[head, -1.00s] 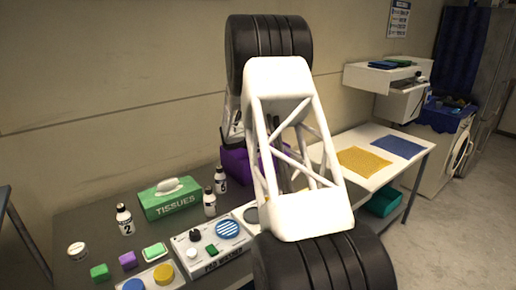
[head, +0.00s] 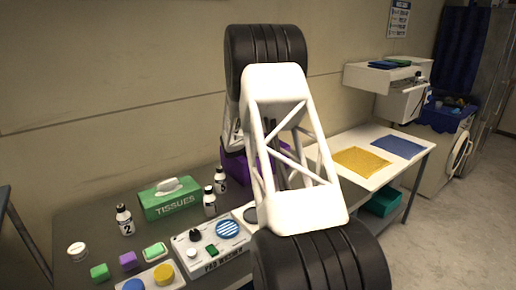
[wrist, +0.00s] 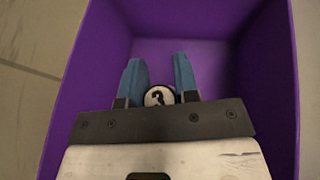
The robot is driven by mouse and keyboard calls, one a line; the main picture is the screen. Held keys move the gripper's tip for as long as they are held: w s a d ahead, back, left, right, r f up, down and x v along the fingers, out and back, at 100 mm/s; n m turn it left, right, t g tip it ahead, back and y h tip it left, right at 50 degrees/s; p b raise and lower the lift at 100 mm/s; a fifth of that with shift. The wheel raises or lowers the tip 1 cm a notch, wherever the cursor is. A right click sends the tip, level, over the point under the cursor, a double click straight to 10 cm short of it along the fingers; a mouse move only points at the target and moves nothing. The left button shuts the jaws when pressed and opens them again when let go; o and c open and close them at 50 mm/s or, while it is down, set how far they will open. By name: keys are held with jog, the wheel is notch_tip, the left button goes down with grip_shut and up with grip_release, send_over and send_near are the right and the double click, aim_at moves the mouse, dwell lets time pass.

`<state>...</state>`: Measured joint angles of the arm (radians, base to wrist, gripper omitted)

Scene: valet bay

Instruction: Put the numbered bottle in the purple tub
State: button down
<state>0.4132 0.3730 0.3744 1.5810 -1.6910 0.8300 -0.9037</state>
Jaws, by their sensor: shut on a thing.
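The purple tub (head: 234,166) stands at the back of the dark table, mostly hidden behind my arm in the head view. In the wrist view its purple walls (wrist: 267,90) surround the space below and around my gripper (wrist: 159,68). The number looks like a 3. The gripper and held bottle are over the tub's opening; whether the bottle touches the floor cannot be told.
Another bottle marked 2 (head: 125,221) stands at the left, and two more bottles (head: 209,202) stand right of the green tissue box (head: 170,198). A control panel (head: 212,248) and small coloured blocks are in front. A white table (head: 405,160) with cloths is at the right.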

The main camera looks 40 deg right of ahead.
jog(key=shift+f, duration=0.1)
jog(key=c, duration=0.9)
grip_release()
jog(key=shift+o, duration=0.2)
jog(key=v, duration=1.2)
jog(key=shift+r, duration=0.25)
